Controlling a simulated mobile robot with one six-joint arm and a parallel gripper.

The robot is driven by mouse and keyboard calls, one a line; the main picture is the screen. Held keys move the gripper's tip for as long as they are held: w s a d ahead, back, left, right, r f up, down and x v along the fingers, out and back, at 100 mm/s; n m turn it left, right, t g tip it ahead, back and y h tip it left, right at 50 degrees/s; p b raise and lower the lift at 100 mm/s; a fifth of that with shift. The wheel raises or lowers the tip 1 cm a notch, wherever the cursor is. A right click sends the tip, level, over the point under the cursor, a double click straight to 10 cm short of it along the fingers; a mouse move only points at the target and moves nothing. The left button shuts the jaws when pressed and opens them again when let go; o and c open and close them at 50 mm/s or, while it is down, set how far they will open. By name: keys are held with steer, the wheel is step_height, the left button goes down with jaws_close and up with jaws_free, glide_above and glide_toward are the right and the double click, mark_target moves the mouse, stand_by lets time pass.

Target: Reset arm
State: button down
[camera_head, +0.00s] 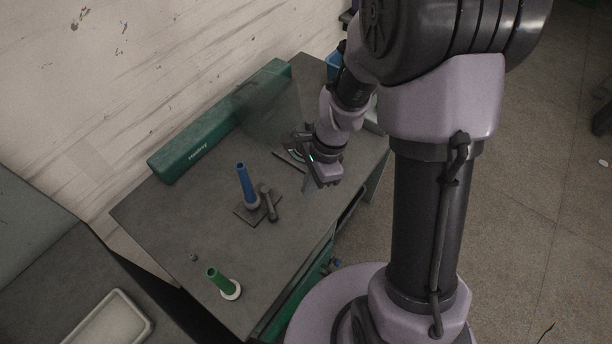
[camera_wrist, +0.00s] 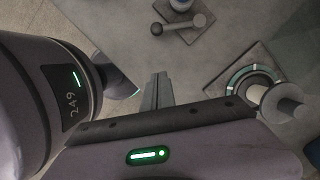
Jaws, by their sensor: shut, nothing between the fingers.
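My gripper (camera_wrist: 157,90) is shut and empty, with its fingers together above the table in the wrist view. In the head view my gripper (camera_head: 307,186) hangs over the right part of the grey table (camera_head: 170,213), its fingers pointing down. A blue tube (camera_head: 246,184) stands upright on a small dark plate, to the left of my gripper and apart from it. A green tube (camera_head: 219,280) with a white base ring stands near the table's front left. Part of the arm hides the table's right end.
A grey lever (camera_head: 268,202) stands beside the blue tube; it also shows in the wrist view (camera_wrist: 180,24). A round dial on a square plate (camera_wrist: 250,82) sits right of my gripper in the wrist view. A green box (camera_head: 215,122) lines the wall. A tray (camera_head: 110,322) is lower left.

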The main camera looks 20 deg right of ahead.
steer(key=s+r+n+t, duration=0.2)
steer(key=s+r+n, duration=0.2)
steer(key=r, duration=0.3)
steer(key=s+a+r+n+t+b, duration=0.1)
steer(key=s+r+n+t, duration=0.1)
steer(key=s+r+n, duration=0.2)
steer(key=s+a+r+n+t+b, duration=0.1)
steer(key=s+r+n, duration=0.3)
steer(key=r, duration=0.6)
steer(key=shift+r+t+h, duration=0.15)
steer(key=shift+t+h, duration=0.25)
steer(key=shift+t, duration=0.1)
steer(key=shift+a, duration=0.1)
